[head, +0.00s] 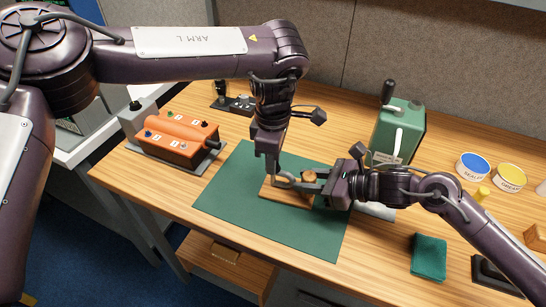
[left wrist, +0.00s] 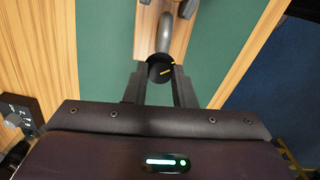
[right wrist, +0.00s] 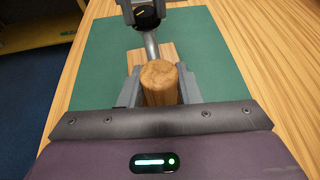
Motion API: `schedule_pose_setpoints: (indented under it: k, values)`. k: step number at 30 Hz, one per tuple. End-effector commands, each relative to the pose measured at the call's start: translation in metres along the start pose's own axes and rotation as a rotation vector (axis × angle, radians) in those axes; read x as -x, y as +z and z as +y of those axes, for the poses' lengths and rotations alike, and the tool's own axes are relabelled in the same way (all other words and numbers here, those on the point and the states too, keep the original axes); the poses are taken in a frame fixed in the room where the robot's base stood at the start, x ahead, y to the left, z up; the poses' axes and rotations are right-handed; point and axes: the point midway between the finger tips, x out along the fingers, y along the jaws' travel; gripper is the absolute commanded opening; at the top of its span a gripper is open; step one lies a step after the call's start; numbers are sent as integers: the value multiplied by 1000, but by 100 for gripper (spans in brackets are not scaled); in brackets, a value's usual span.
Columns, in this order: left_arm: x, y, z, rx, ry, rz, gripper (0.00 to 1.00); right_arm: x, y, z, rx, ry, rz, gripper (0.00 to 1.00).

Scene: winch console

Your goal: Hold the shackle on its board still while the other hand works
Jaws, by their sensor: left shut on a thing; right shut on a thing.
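The wooden board (head: 287,197) lies on the green mat (head: 235,190). The grey metal shackle (head: 284,182) is on it, largely hidden by my grippers; a curved part shows in the left wrist view (left wrist: 188,9). My left gripper (head: 272,175) points down at the board's left part, shut on a black round knob with yellow marks (left wrist: 160,68). My right gripper (head: 303,184) comes in from the right, shut on an upright round wooden post (right wrist: 160,82) on the board. A grey rod (right wrist: 151,46) runs between post and knob.
An orange control box (head: 175,142) stands left of the mat. A green winch housing (head: 398,130) with a black-knobbed lever stands behind right. The mat's front is clear.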

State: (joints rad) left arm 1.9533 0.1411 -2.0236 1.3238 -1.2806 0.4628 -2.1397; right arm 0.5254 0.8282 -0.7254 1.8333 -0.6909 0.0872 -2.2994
Motion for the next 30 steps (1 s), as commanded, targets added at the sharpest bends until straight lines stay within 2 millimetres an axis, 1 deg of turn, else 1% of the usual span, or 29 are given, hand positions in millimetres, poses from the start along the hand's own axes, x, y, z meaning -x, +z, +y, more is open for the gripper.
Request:
schedule_pose_setpoints:
  k: [3, 13, 16, 21, 24, 30]
  values:
    - [1, 1, 0, -78, 2, -2, 0, 0, -1, 0, -1, 0, 2, 0]
    - [1, 1, 0, -109, 2, -2, 0, 0, -1, 0, -1, 0, 2, 0]
    - [1, 1, 0, -221, 1, -2, 0, 0, -1, 0, -1, 0, 2, 0]
    - [2, 1, 0, -483, 2, 0, 0, 0, -1, 0, -1, 0, 2, 0]
    - [1, 1, 0, -579, 1, -1, 0, 0, -1, 0, -1, 0, 3, 0]
    - [1, 1, 0, -612, 2, -2, 0, 0, -1, 0, -1, 0, 3, 0]
